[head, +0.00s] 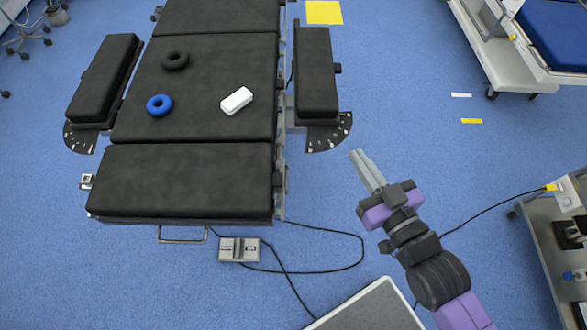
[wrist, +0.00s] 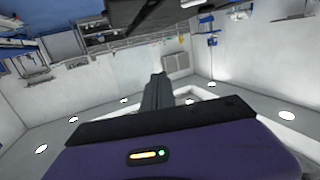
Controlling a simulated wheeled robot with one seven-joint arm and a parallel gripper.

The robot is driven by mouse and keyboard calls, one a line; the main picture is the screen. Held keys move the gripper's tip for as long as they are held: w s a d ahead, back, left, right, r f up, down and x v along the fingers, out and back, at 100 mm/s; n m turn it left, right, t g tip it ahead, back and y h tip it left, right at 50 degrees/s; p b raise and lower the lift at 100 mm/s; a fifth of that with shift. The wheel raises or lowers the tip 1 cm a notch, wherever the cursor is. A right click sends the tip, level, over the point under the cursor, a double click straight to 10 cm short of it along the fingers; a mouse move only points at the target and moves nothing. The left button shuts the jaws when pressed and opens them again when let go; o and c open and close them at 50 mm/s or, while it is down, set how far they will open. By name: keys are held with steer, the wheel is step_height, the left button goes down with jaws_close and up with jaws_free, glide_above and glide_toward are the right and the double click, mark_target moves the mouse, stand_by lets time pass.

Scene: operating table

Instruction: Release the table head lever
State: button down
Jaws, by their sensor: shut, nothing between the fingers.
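The black padded operating table (head: 192,182) fills the upper left of the head view. A metal loop handle (head: 183,240) hangs below its near end. A small metal fitting (head: 86,181) sticks out at the near section's left side. I cannot tell which part is the head lever. My gripper (head: 357,155) is to the right of the table's near section, apart from it, fingers together and empty. In the wrist view the shut fingers (wrist: 159,78) point toward a wall, and a dark shape (wrist: 150,14) shows at the top. No lever is recognisable there.
A blue ring (head: 159,105), a black ring (head: 175,60) and a white block (head: 237,100) lie on the table. A grey foot pedal (head: 239,249) with cables is on the floor. A cart (head: 560,205) stands at the right.

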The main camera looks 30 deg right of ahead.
steer(key=w+d+f+m+g+b, duration=0.1)
steer(key=w+d+f+m+g, duration=0.1)
steer(key=w+d+f, duration=0.35)
steer(key=w+d+f+m+g+y, duration=0.1)
steer(key=w+d+f+g, duration=0.15)
steer(key=w, duration=0.65)
steer(key=w+d+f+m+g+b, duration=0.1)
steer(key=w+d+f+m+g, duration=0.15)
steer(key=w+f, duration=0.35)
steer(key=s+a+f+g+y, duration=0.4)
steer(key=s+a+g+y, duration=0.1)
steer(key=a, duration=0.3)
steer(key=shift+s+f+n+g+y, duration=0.25)
steer(key=shift+s+n+g+y, duration=0.15)
steer(key=shift+g+y, duration=0.4)
steer(key=shift+f, duration=0.1)
steer(key=a+x, duration=0.1)
steer(key=x, duration=1.2)
steer(key=shift+w+a+b, duration=0.25)
steer(key=shift+w+b, duration=0.05)
